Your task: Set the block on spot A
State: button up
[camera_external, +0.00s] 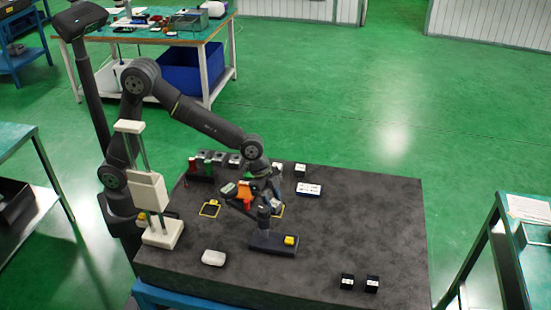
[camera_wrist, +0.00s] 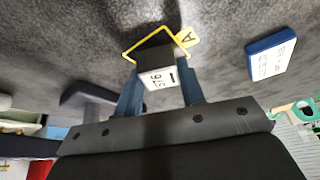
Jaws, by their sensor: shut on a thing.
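My gripper (camera_wrist: 160,82) is shut on a dark block (camera_wrist: 155,55) with a white face reading 576 in the wrist view. The block sits between the two blue-grey fingers, over or on the yellow-outlined square of spot A (camera_wrist: 128,55). Its tab with the letter A (camera_wrist: 187,38) shows at the right. The block hides most of the square, and I cannot tell whether it touches the surface. In the external view my gripper (camera_external: 275,203) is low over the dark table, near a yellow outline (camera_external: 281,212); the arm and a stand partly hide this area.
A black-based stand (camera_external: 262,243) with a yellow knob is close in front of my gripper. A blue-and-white box (camera_external: 309,190) lies to the right. Another yellow outline (camera_external: 210,208) is left. A white height gauge (camera_external: 152,192) stands further left. The table's right side is mostly clear.

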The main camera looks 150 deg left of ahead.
jog(key=shift+f, duration=0.2)
jog(key=o, duration=1.2)
jog(key=shift+o, duration=0.2)
jog(key=v, duration=1.2)
jog(key=shift+s, duration=0.1)
